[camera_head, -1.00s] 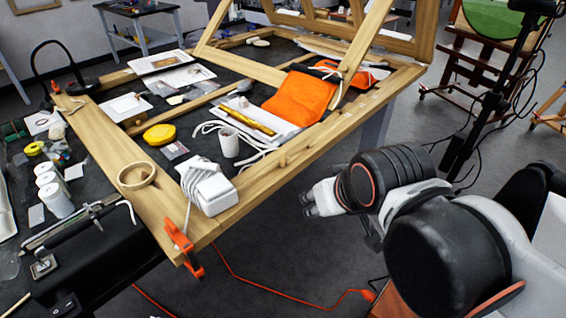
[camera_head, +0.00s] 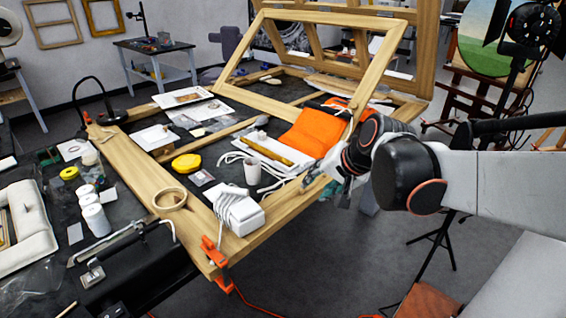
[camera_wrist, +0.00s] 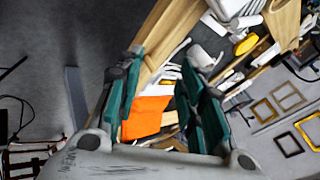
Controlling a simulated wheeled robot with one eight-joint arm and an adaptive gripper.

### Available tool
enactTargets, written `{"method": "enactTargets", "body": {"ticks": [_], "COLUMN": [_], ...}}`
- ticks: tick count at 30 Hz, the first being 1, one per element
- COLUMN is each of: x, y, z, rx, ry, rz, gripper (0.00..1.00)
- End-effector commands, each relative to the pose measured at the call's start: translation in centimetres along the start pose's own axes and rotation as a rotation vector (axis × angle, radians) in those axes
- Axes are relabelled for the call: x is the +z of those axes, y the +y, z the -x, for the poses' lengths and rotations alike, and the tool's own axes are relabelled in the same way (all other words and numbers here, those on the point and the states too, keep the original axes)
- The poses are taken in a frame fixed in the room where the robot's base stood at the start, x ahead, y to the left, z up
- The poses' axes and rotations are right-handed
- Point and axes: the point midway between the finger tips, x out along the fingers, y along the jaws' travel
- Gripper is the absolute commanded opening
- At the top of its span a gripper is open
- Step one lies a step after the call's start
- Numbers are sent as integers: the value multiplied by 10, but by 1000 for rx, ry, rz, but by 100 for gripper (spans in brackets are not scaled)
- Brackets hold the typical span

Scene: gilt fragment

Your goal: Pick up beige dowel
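No piece is plainly recognisable as the beige dowel. A thin beige stick (camera_head: 67,309) shows at the lower left edge of the head view. A golden-brown rod-like piece (camera_head: 262,151) lies on a white tray (camera_head: 283,166) on the table; I cannot tell whether either is the dowel. My gripper (camera_head: 322,188) is at the table's right-hand edge, near the orange cloth, partly hidden by my arm. In the wrist view my gripper (camera_wrist: 167,62) has its green-padded fingers spread apart with nothing held between them. The orange cloth (camera_wrist: 147,115) shows beyond them.
A large wooden frame (camera_head: 137,177) lies on the dark table, with another frame part (camera_head: 375,70) raised above it. A white cup (camera_head: 252,172), cords, yellow tape (camera_head: 186,163), a tape ring (camera_head: 170,198) and an orange clamp (camera_head: 212,252) crowd the near side. Open floor lies right.

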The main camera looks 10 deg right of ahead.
Motion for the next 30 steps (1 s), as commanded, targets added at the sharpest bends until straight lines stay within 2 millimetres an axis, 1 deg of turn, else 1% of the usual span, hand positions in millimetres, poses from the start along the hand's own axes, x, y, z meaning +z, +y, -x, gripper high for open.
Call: {"method": "enactTargets", "body": {"ticks": [1,3,5,9,15,18,22,27,30], "x": [-4,-9,-13,-25,-44,-53,-64,-72,-73], "y": [5,7,9,16,34,46,66,94,107], "z": [-12,-26,-37,-64,-96,-108,-117,-119,-117], "rx": [-24,-62,-97,-187,-331,-405,-504,-622,-670], "ry": [-17,-45,-72,-149,-294,-381,-510,-691,-780], "rz": [-86,-208,-316,-587,-981,-1164,-1383,-1611,-1697], "gripper": [36,36,36,36,36,36,36,36,36]}}
